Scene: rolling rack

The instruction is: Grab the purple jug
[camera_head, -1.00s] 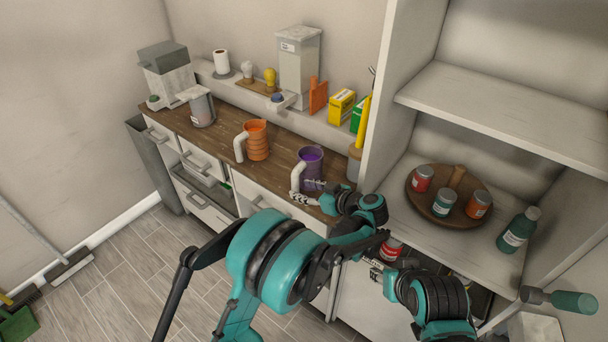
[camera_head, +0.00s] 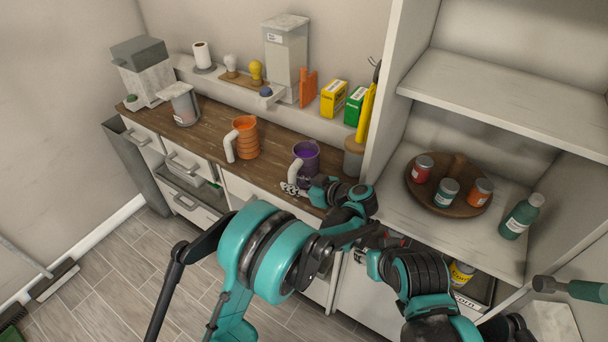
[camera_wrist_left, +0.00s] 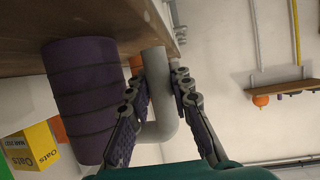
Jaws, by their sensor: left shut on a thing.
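The purple jug (camera_head: 307,153) stands on the wooden counter, with its pale handle (camera_head: 295,171) toward the front left. My left gripper (camera_head: 291,189) is at the lower part of that handle. In the left wrist view, the fingers of my left gripper (camera_wrist_left: 158,100) lie on both sides of the pale handle (camera_wrist_left: 156,82) and are shut on it. The ribbed purple body of the jug (camera_wrist_left: 80,95) is beside the fingers there. My right arm comes in at the lower right; its fingers are hidden behind my left arm.
An orange jug (camera_head: 246,138) stands to the left on the counter (camera_head: 210,120). A lidded canister (camera_head: 353,157) is close to the right of the purple jug. The white shelf unit (camera_head: 385,110) rises beyond it, holding a round wooden tray (camera_head: 412,192) with cans.

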